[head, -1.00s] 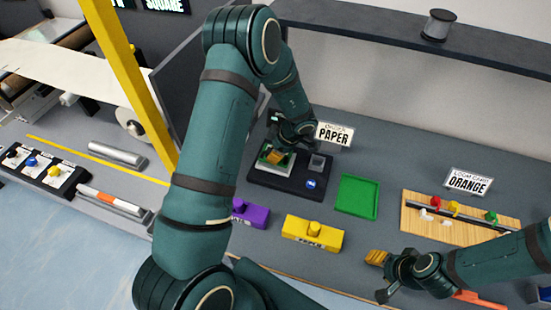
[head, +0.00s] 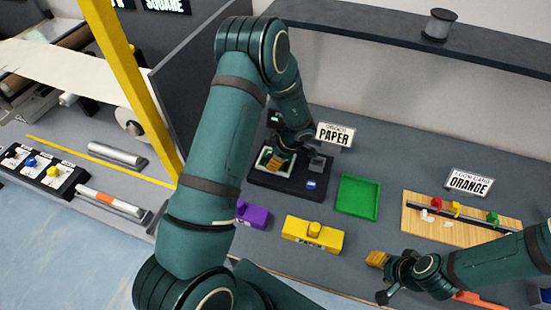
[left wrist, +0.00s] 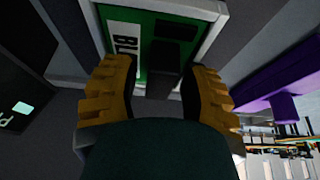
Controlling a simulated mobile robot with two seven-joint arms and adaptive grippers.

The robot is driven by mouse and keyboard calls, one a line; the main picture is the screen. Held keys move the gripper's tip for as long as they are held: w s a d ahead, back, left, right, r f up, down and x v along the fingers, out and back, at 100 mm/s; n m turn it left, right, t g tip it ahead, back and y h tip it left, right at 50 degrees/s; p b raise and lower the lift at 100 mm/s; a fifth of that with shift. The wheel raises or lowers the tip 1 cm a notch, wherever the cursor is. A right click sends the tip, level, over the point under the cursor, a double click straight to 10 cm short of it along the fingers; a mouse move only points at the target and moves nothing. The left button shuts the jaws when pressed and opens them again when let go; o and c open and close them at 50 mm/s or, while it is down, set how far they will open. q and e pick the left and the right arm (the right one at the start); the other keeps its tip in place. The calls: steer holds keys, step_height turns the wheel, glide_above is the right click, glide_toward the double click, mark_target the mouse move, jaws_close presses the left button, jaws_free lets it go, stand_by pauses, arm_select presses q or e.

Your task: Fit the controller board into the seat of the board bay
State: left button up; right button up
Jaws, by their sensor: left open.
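The controller board (left wrist: 190,45) is green with a white label and a dark upright block. It lies inside the pale frame of the seat (left wrist: 214,22) in the left wrist view; whether it is fully down I cannot tell. The board bay (head: 257,177) is the black fixture on the counter in the head view. My left gripper (head: 277,165) is low over it. In the left wrist view its yellow fingers (left wrist: 160,92) are spread on either side of the dark block, apart from it. My right gripper (head: 377,259) is at the lower right, its finger gap unclear.
A green tray (head: 357,196) lies right of the bay. A yellow block (head: 312,234) and a purple block (head: 250,214) stand in front. A wooden rack (head: 460,225) with coloured pieces is at the right. A PAPER sign (head: 335,136) stands behind the bay.

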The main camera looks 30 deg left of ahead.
arm_select(q)
steer(key=p+v, duration=0.2)
steer(key=v, duration=1)
arm_select(e)
step_height(320, 180, up, 2)
steer(key=shift+r, duration=0.1)
arm_select(q)
steer(key=shift+r, duration=0.1)
arm_select(e)
steer(key=shift+d, duration=0.1)
